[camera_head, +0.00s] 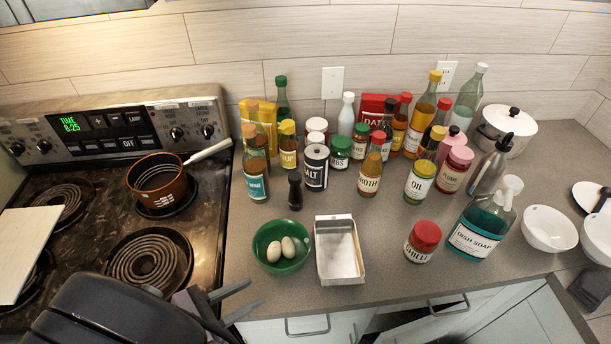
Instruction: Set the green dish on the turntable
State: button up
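The green dish (268,263) is a round bowl on the grey counter near its front edge, just right of the stove. It stands upright and holds two pale eggs (281,248). My gripper (256,293) is at the lower left of the dish, in front of the counter edge in the picture. Its two fingers are apart with nothing between them, and it does not appear to touch the dish. I cannot make out a turntable in this view.
A rectangular metal tray (340,278) sits close to the right of the dish. Several bottles and jars crowd the counter behind. A chilli jar (422,243) and dish soap (480,228) stand further right. A brown pot (157,183) is on the stove, its handle pointing toward the counter.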

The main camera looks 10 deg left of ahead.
jog(key=f+n, duration=0.1)
jog(key=b, duration=0.3)
send_near(298, 263)
jog(key=shift+t, duration=0.3)
jog(key=x, duration=0.4)
jog(key=shift+w+f, duration=0.1)
jog(key=shift+f, duration=0.1)
jog(key=b+x, duration=0.1)
jog(key=x, duration=0.4)
jog(key=shift+w+d+f+b, duration=0.1)
jog(key=shift+w+d+b, duration=0.1)
jog(key=shift+d+b, duration=0.15)
grip_shut()
